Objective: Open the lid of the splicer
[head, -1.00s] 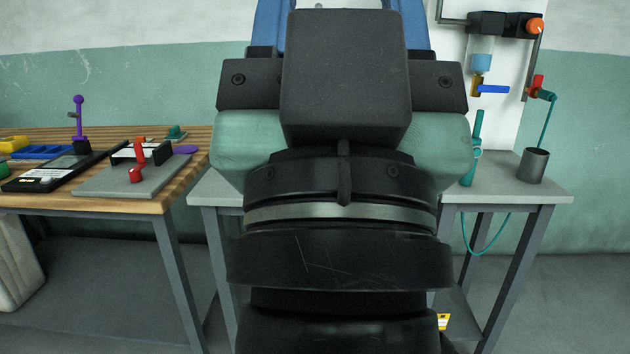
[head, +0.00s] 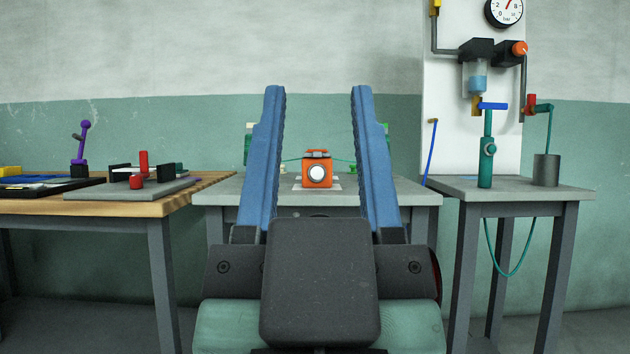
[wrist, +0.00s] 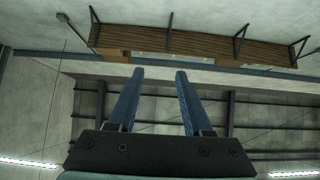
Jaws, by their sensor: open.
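The splicer (head: 316,172) is most likely the small orange box with a round white-and-dark front, standing on the middle grey table. A thin green line runs out from it to both sides. Its top looks closed, but it is too small to tell the lid's edges. My gripper (head: 318,95) is open and empty, with two blue fingers pointing upward in front of the table. In the head view the splicer shows between the fingers, farther back and not touched. In the wrist view my gripper (wrist: 159,75) points at the ceiling and upper wall, and no splicer shows.
A wooden bench (head: 130,207) at left holds a grey plate (head: 105,193) with red parts and a purple lever (head: 82,142). At right, a grey table (head: 520,190) carries a teal pump (head: 486,150) and a dark cup (head: 546,170). A pressure gauge (head: 503,12) hangs on a white panel.

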